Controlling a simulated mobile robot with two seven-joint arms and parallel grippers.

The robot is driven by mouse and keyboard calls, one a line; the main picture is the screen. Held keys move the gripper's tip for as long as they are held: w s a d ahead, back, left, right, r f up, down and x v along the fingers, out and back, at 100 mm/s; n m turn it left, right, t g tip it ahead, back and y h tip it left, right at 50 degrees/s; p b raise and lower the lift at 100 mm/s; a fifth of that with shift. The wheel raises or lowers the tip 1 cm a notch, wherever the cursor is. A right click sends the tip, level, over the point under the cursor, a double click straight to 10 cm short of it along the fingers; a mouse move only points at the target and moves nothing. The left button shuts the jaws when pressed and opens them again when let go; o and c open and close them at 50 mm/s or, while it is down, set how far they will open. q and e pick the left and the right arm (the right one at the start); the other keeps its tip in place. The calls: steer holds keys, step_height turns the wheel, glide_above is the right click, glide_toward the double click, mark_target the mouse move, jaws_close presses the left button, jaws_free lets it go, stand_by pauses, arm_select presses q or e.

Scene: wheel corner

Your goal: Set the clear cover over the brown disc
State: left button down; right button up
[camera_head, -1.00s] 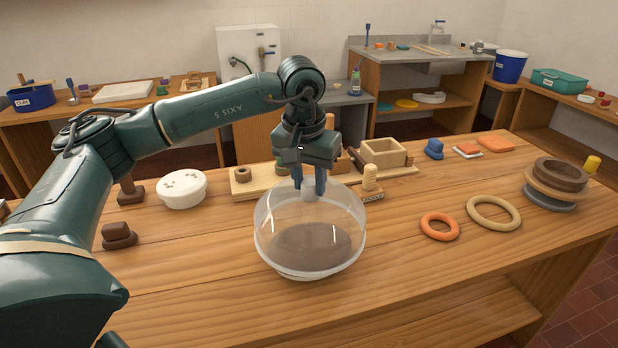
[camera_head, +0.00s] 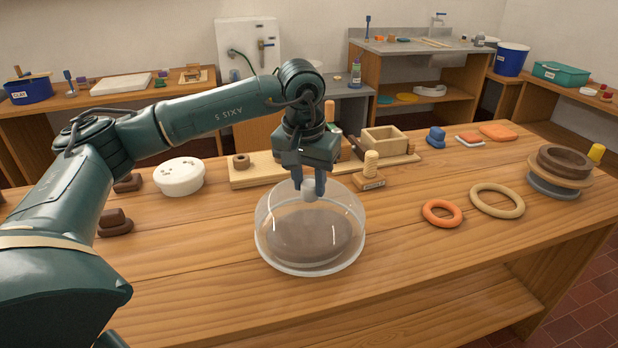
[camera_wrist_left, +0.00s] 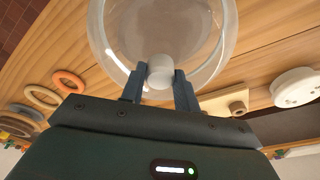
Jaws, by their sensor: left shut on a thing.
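The clear cover (camera_head: 345,212) is a see-through dome with a white knob (camera_head: 309,196) on top. My left gripper (camera_head: 309,187) points down and is shut on this knob. The brown disc (camera_head: 308,238) lies on the table and shows through the cover, inside its outline. The cover looks upright and its rim is at or very near the table; I cannot tell whether it touches. In the left wrist view the knob (camera_wrist_left: 160,72) sits between the two fingers, with the clear cover (camera_wrist_left: 218,62) beyond it. My right gripper is not in view.
An orange ring (camera_head: 442,213) and a beige ring (camera_head: 497,200) lie to the right. A white round tub (camera_head: 180,177) and dark brown pieces (camera_head: 114,222) lie to the left. A wooden stamp (camera_head: 370,172) stands just behind the cover. The front table area is clear.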

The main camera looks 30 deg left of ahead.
arm_select(q)
steer(key=shift+f+b, duration=1.2)
steer(key=shift+f, duration=0.6)
steer(key=c, duration=1.5)
jaws_free()
steer(key=shift+f, duration=0.1)
steer(key=o, duration=0.5)
steer(key=shift+o, duration=0.2)
